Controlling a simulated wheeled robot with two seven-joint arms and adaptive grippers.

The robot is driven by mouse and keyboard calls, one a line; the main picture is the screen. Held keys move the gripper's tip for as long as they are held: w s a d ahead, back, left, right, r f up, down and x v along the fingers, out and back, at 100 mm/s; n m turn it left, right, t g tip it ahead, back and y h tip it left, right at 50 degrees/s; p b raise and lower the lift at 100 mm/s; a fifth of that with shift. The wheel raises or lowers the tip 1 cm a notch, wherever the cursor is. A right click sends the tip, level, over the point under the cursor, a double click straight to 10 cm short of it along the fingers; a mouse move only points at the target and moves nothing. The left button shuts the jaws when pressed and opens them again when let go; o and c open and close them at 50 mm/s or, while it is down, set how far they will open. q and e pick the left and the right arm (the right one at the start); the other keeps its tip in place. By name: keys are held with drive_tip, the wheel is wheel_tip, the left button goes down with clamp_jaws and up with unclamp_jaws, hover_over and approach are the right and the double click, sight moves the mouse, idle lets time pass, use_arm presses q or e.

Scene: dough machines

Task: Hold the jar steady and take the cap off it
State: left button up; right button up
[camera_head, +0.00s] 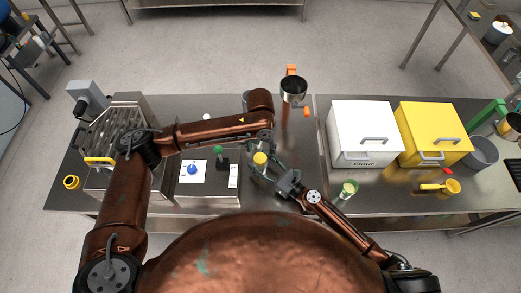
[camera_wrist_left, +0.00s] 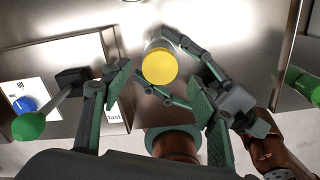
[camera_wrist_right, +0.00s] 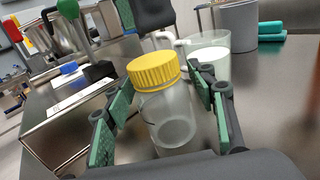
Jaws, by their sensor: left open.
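A clear jar (camera_wrist_right: 172,125) with a ribbed yellow cap (camera_wrist_right: 155,70) stands on the steel counter, with the cap seated on it. The cap also shows in the head view (camera_head: 260,158) and in the left wrist view (camera_wrist_left: 159,67). My right gripper (camera_wrist_right: 163,92) has one finger on each side of the jar, below the cap. Its fingertips are very close to the glass, and contact is unclear. My left gripper (camera_wrist_left: 163,92) is open and empty above the jar, its fingers spread wider than the cap.
A white flour box (camera_head: 361,120) and a yellow box (camera_head: 430,120) stand right. A glass with green contents (camera_head: 348,189) is near the front edge.

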drive_tip(key=shift+o, duration=0.4)
drive_tip(key=shift+r, duration=0.25)
